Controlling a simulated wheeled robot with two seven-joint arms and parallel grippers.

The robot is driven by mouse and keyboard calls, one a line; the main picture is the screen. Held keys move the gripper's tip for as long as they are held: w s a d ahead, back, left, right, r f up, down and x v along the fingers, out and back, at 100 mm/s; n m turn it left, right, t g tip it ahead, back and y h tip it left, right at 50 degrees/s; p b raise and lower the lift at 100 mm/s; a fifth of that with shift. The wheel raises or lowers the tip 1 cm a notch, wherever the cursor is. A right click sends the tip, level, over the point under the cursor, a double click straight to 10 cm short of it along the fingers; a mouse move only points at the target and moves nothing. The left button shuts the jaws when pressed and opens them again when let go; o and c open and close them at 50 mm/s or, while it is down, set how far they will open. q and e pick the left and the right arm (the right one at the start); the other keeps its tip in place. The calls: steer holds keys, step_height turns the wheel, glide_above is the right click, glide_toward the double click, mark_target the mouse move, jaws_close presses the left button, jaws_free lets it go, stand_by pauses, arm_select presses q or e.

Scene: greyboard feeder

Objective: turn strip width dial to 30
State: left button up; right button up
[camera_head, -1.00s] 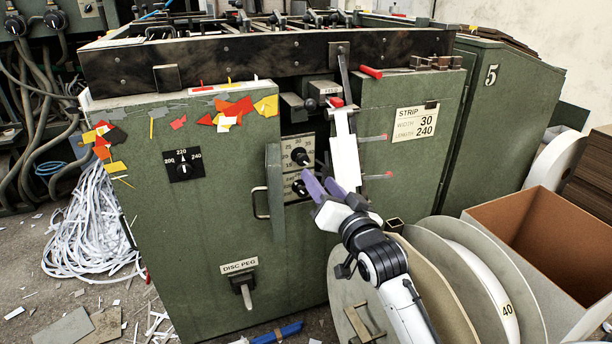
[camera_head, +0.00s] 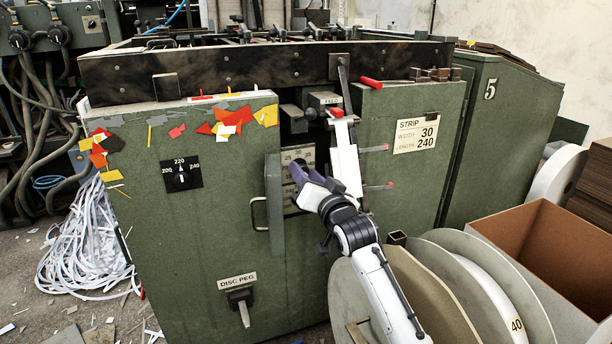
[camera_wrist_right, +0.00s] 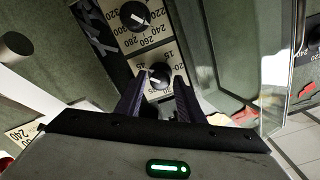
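The strip width dial, a black knob on a pale plate, shows in the right wrist view (camera_wrist_right: 160,75) with 15 and 20 among its printed numbers. Its white mark shows, but I cannot surely tell its value. My right gripper (camera_head: 303,173) is at this dial in the head view and largely hides it. In the right wrist view its two purple fingers (camera_wrist_right: 158,90) are apart, with the dial between and just beyond their tips; contact is unclear. The card (camera_head: 416,132) reads STRIP width 30, length 240. My left gripper is not in view.
An open panel door with a handle (camera_head: 274,200) stands left of the dials. A white lever arm (camera_head: 346,160) hangs close to my right gripper. Large reels (camera_head: 430,285) and a cardboard box (camera_head: 540,245) stand at the right.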

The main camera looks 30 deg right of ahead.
steer(key=c, duration=0.7)
steer(key=shift+c, duration=0.2)
arm_select(q)
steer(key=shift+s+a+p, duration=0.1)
steer(key=shift+p, duration=0.35)
arm_select(e)
steer(key=shift+n, duration=0.3)
arm_select(q)
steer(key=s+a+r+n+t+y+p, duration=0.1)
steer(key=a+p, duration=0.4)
steer(key=p, duration=0.5)
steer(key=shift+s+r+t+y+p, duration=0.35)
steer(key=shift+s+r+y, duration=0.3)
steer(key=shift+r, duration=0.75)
arm_select(e)
steer(key=shift+n, duration=13.1)
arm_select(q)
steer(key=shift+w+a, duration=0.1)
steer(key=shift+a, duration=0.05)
